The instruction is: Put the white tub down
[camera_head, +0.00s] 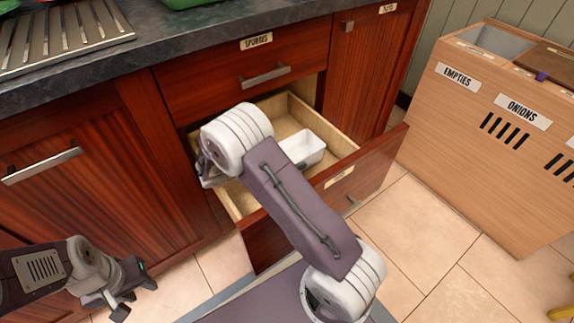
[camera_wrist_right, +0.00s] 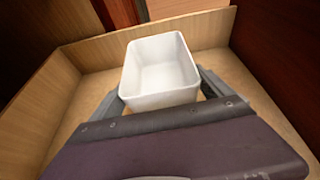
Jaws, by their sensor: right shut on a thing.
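The white tub (camera_head: 303,149) is an open rectangular container inside the open lower drawer (camera_head: 374,152). In the right wrist view the white tub (camera_wrist_right: 160,76) is upright between the two fingers of my right gripper (camera_wrist_right: 160,95), which is shut on it. I cannot tell whether its base touches the drawer floor. In the head view my right arm reaches over the drawer and hides part of it and the right gripper. My left gripper (camera_head: 124,298) is at the lower left, away from the tub; its fingers look spread and empty.
The drawer walls are close around the right gripper, with bare floor (camera_wrist_right: 75,110) beside the tub. Above is a closed drawer labelled "SPONGES" (camera_head: 235,60) and a dark counter (camera_head: 190,32). A wooden bin unit (camera_head: 490,130) labelled "EMPTIES" and "ONIONS" stands at the right.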

